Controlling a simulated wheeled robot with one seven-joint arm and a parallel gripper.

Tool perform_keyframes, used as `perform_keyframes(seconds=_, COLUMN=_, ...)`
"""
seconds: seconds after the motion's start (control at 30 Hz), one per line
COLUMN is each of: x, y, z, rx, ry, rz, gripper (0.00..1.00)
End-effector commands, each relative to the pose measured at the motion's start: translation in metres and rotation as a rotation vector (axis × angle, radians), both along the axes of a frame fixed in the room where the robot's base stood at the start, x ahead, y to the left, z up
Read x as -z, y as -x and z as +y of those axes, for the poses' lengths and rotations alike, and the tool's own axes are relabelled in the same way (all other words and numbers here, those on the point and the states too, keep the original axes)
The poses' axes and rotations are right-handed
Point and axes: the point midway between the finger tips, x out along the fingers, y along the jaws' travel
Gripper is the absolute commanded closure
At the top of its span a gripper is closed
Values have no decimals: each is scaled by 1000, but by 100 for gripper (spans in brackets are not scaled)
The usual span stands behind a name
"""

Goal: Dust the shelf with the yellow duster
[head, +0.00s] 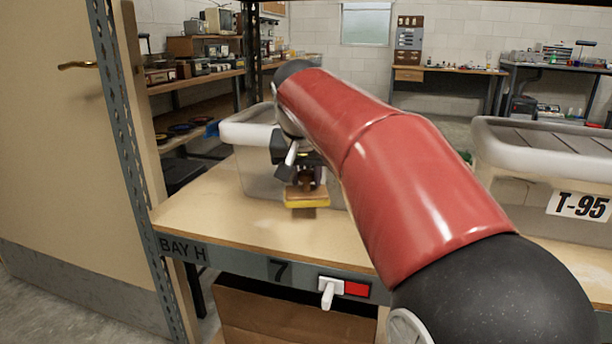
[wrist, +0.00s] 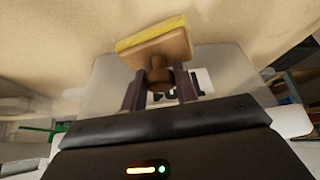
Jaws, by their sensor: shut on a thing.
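The yellow duster (head: 306,198) has a wooden block, a knob handle and a yellow pad on its underside. My gripper (head: 305,178) is shut on the knob, with the pad facing down just over the shelf (head: 225,213). I cannot tell for sure whether the pad touches the board. In the wrist view the duster (wrist: 155,42) sits between the two fingers of my gripper (wrist: 160,80). The shelf is a pale wooden board with faint lighter patches, and its front edge reads BAY H and 7. My red arm hides its middle right part.
A translucent bin (head: 250,165) stands on the shelf behind the duster. A lidded bin marked T-95 (head: 545,185) stands at the right. A metal upright (head: 128,150) bounds the shelf at the left. The front left of the board is clear. A cardboard box (head: 290,318) sits below.

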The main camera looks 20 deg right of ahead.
Motion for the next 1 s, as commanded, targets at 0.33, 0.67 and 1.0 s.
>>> perform_keyframes(seconds=0.33, x=-10, y=0, z=0, rx=0, ry=0, rz=-1, gripper=99)
perform_keyframes(seconds=0.67, x=-32, y=0, z=0, rx=0, ry=0, rz=-2, gripper=99)
perform_keyframes(seconds=1.0, x=-40, y=0, z=0, rx=0, ry=0, rz=-1, gripper=99)
